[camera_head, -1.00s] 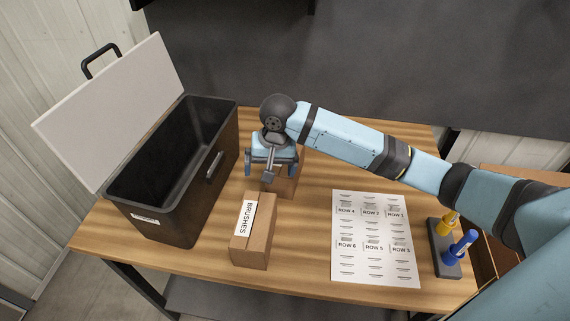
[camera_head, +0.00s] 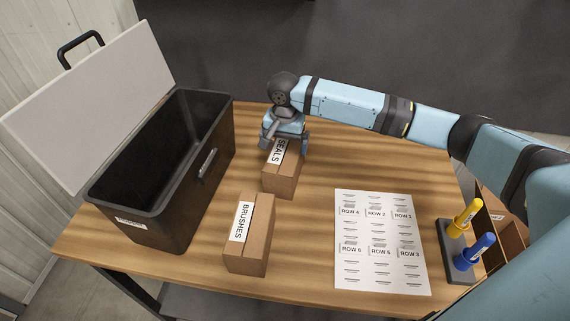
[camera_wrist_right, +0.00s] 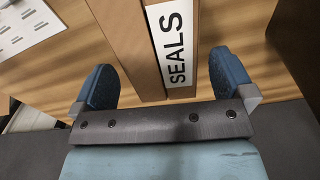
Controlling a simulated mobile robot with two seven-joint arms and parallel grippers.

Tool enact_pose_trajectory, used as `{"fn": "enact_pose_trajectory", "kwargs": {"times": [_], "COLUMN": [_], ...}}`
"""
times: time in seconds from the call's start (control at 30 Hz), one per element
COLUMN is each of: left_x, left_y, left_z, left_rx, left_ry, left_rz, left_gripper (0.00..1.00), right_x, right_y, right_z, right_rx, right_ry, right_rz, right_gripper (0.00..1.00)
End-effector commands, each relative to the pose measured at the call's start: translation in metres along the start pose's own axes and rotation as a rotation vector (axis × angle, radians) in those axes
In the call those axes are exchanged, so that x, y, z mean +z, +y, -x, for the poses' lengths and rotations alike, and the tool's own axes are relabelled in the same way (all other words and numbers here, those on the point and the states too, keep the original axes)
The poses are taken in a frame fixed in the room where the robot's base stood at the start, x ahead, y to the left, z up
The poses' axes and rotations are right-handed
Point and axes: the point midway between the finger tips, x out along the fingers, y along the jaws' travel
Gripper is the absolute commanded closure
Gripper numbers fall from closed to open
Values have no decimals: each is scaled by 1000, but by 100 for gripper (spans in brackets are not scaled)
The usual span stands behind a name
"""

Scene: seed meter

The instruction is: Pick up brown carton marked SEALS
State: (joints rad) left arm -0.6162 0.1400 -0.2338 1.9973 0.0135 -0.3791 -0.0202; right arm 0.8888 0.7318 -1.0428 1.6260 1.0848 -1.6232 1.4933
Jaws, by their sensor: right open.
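The brown carton marked SEALS (camera_head: 281,181) stands on the table behind the BRUSHES carton, with its white label along the top. My right gripper (camera_head: 285,136) is at the far end of the carton, above it, and partly hides that end. In the right wrist view, the SEALS carton (camera_wrist_right: 133,45) lies between the two blue fingers of my open right gripper (camera_wrist_right: 163,80). Gaps show between the fingers and the carton, so nothing is held. My left gripper is not in view.
A BRUSHES carton (camera_head: 259,236) stands in front of the SEALS carton. An open black bin (camera_head: 222,140) with its lid raised is at the left. A row sheet (camera_head: 381,280) and a holder (camera_head: 449,250) with yellow and blue tools are at the right. The table between is clear.

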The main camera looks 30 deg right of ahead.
Motion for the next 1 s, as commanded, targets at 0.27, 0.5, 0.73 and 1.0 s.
{"fn": "enact_pose_trajectory", "kwargs": {"times": [0.27,0.5,0.73,1.0], "left_x": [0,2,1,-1], "left_y": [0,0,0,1], "left_z": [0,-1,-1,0], "left_rx": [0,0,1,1], "left_ry": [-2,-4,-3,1], "left_rz": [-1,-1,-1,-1], "left_gripper": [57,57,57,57], "right_x": [2,2,2,2], "right_y": [3,3,2,2], "right_z": [-37,-53,-52,-51], "right_rx": [3,1,1,-1], "right_ry": [0,1,1,1], "right_rz": [0,1,1,1], "right_gripper": [0,0,16,54]}}
